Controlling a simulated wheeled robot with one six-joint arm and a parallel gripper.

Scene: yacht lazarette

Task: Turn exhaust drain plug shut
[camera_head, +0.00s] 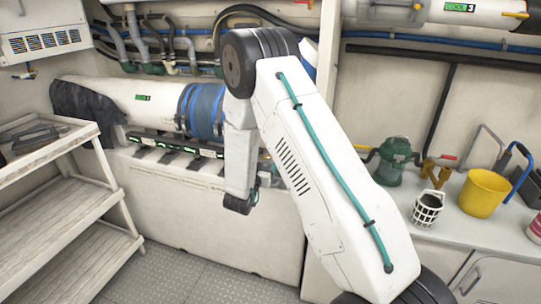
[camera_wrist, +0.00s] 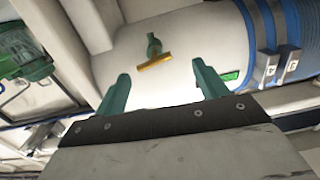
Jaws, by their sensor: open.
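The drain plug shows in the wrist view, with a green stem (camera_wrist: 153,44) and a yellow crossbar handle (camera_wrist: 154,62). It stands on the white exhaust pipe (camera_wrist: 185,45), its bar nearly level and slightly tilted in the picture. My gripper (camera_wrist: 160,78) is open and empty, its two green fingers apart. The plug appears between and beyond the fingertips, with no visible contact. In the head view the white pipe (camera_head: 115,97) runs along the wall to a blue hose section (camera_head: 205,110). I cannot make out the plug there; my arm covers part of that area.
A white shelf unit (camera_head: 95,210) stands at left. On the right counter are a green-bodied strainer (camera_head: 393,165), a white basket (camera_head: 428,208) and a yellow bucket (camera_head: 483,192). A labelled black strip (camera_head: 175,145) lies below the pipe. The grey floor (camera_head: 180,275) is open between shelf and lockers.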

